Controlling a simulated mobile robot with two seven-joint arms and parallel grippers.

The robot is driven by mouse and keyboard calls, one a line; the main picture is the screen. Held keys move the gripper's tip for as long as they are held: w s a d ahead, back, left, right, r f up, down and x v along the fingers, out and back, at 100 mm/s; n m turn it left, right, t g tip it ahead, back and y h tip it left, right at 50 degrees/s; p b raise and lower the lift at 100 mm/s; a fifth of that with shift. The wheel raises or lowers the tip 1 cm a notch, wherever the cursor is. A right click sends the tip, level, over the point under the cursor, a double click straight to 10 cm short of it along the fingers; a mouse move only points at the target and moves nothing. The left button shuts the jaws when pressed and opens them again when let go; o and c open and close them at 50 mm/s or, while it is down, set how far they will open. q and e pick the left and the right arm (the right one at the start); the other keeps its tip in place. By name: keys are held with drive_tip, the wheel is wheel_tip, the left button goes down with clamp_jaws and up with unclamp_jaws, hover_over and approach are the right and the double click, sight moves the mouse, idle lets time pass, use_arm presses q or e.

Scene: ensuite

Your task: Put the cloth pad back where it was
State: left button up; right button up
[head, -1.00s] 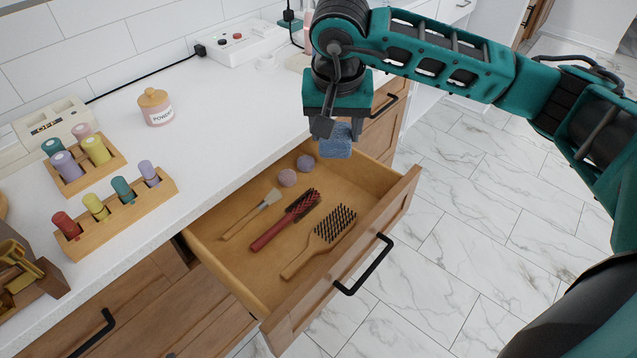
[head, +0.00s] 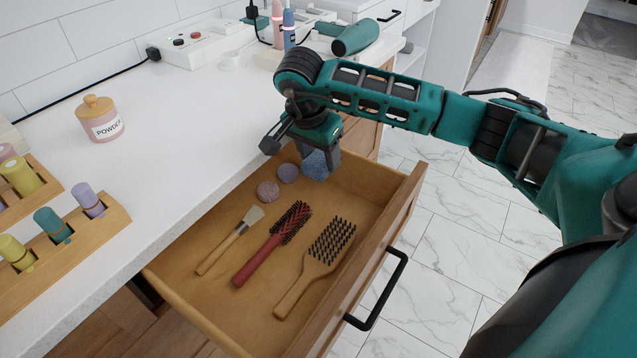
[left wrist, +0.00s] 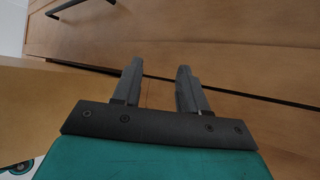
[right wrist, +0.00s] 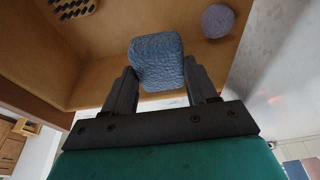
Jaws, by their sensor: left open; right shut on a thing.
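The blue cloth pad (head: 318,164) is between the fingers of my right gripper (head: 318,152), at the far end of the open drawer (head: 190,235). In the right wrist view the pad (right wrist: 157,60) is held between the two fingertips (right wrist: 160,80), over the drawer's inside. Whether the pad touches the drawer floor is hard to tell. My left gripper (left wrist: 158,85) is open and empty in the left wrist view, in front of wooden cabinet fronts. It is not in the head view.
Two purple balls (head: 288,173) (head: 268,191) lie beside the pad. A brush with a light tip (head: 232,238), a red brush (head: 272,243) and a wooden paddle brush (head: 318,262) lie in the drawer. A powder jar (head: 100,120) and peg racks (head: 75,245) stand on the white counter.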

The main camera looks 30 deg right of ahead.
sight(314, 163)
wheel_tip(314, 163, down, 7)
drive_tip(key=shift+f+b, duration=0.1)
drive_tip(key=shift+b, duration=0.45)
drive_tip(key=shift+f, duration=0.1)
drive_tip(key=o, duration=1)
drive_tip(key=shift+r, duration=0.3)
drive_tip(key=p+v, duration=0.2)
drive_tip(key=v, duration=0.8)
drive_tip(key=shift+r, duration=0.35)
drive_tip(key=shift+s+a+r, duration=0.1)
drive_tip(key=shift+a+r, duration=0.1)
drive_tip(key=shift+r, duration=0.25)
